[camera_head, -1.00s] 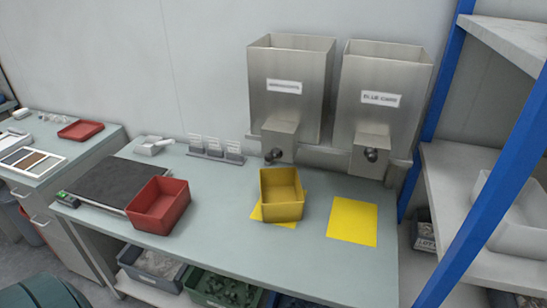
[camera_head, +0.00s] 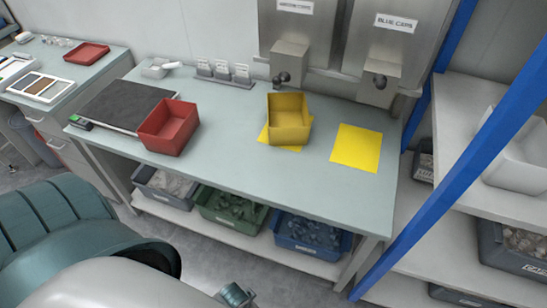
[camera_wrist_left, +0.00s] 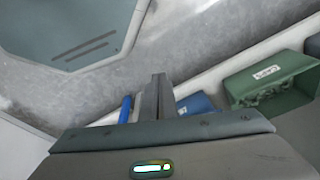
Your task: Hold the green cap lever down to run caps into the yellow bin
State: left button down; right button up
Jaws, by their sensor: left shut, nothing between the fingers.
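The yellow bin (camera_head: 288,134) stands empty on a yellow mat (camera_head: 266,136), in front of the left metal dispenser (camera_head: 295,55). That dispenser's label is hard to read, but it seems to say green caps. Its dark lever knob (camera_head: 282,79) sticks out low on the front, behind the bin. My left arm comes in at the bottom left of the head view, well short of the table, and its gripper is not clearly shown there. In the left wrist view my left gripper (camera_wrist_left: 158,82) is shut and empty, above the floor. My right gripper is out of view.
The blue-caps dispenser (camera_head: 395,45) with its own knob (camera_head: 380,82) stands at right. A bare yellow mat (camera_head: 357,147) lies before it. A red bin (camera_head: 168,128) and dark pad (camera_head: 122,104) are at left. A blue post (camera_head: 455,160) rises at right. The table front is clear.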

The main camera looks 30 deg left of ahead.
pick_arm(q)
jog(key=w+a+r+t+p, duration=0.1)
jog(key=w+r, duration=0.3)
jog(key=r, duration=1)
jog(key=w+r+t+p, duration=0.2)
jog(key=w+r, duration=0.2)
jog(key=r, duration=1.1)
jog(key=w+a+r+n+t+y, duration=0.2)
jog(key=w+a+r+t, duration=0.2)
jog(key=w+r, duration=0.4)
jog(key=w+a+r+n+t+y, duration=0.1)
jog(key=w+a+r+n+t, duration=0.2)
jog(key=w+a+r, duration=0.3)
jog(key=w+a+r+n+t+y, duration=0.2)
jog(key=w+a+r+t, duration=0.3)
jog(key=w+r, duration=0.6)
notch_tip(320, 180, up, 7)
jog(key=shift+w+a+r+n+y, duration=0.2)
jog(key=shift+w+a+n+y, duration=0.1)
jog(key=shift+a+n, duration=0.1)
jog(key=shift+w, duration=0.15)
